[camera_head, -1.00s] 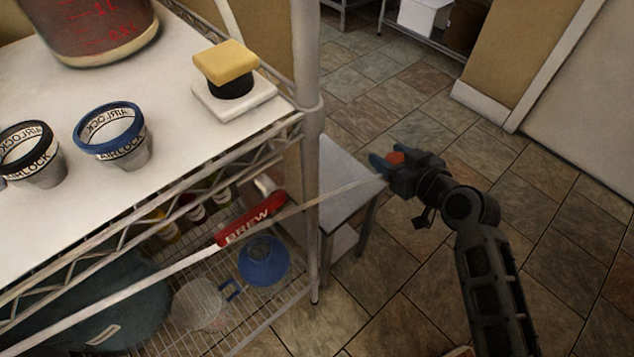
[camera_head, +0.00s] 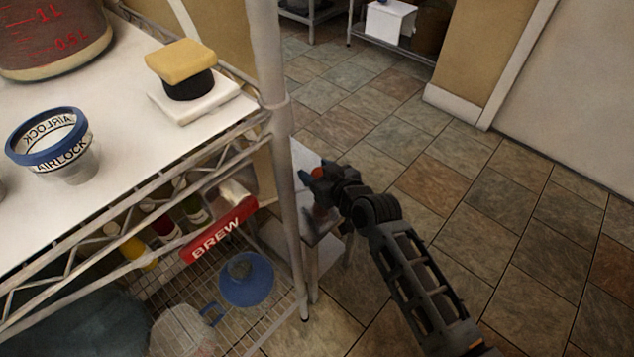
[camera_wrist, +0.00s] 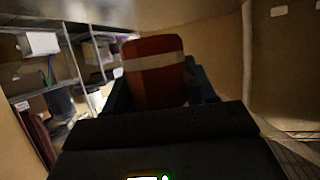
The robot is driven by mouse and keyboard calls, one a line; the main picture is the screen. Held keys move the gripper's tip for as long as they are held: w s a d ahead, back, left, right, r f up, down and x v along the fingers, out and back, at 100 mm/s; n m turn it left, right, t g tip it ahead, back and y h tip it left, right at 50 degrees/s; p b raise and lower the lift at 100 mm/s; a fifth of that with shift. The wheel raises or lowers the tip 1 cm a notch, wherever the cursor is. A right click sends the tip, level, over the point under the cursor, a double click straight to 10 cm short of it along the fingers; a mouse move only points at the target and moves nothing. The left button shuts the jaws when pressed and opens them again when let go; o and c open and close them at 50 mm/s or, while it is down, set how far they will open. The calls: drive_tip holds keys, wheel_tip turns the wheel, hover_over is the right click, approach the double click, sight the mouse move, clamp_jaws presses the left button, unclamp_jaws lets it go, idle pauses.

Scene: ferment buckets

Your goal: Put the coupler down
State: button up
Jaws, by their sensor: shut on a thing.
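The red coupler (camera_wrist: 155,75) has a pale band across it and fills the middle of the wrist view, between my gripper's blue fingers. My gripper (camera_head: 316,187) is shut on it, just right of the shelf's front post in the head view. Only a small reddish part of the coupler (camera_head: 320,207) shows there, with the rest hidden by the gripper. A small grey table (camera_head: 303,160) is behind and around the gripper, partly hidden by the post and my arm. I cannot tell whether the coupler touches it.
The wire shelf's post (camera_head: 278,130) stands close left of my gripper. The white shelf top (camera_head: 125,125) holds a blue-rimmed airlock cup (camera_head: 75,160), a yellow sponge (camera_head: 180,62) and a large jar (camera_head: 50,40). A blue funnel (camera_head: 246,280) sits below. The tiled floor at right is clear.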

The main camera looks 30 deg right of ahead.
drive_tip(key=shift+f+b, duration=0.7)
drive_tip(key=shift+f, duration=1.3)
drive_tip(key=shift+f, duration=0.25)
drive_tip(key=o, duration=1.1)
drive_tip(key=shift+r, duration=0.1)
drive_tip(key=shift+o, duration=0.2)
drive_tip(key=shift+r, duration=0.15)
drive_tip(key=p+v, duration=0.1)
drive_tip(key=v, duration=1.1)
drive_tip(key=shift+a, duration=0.1)
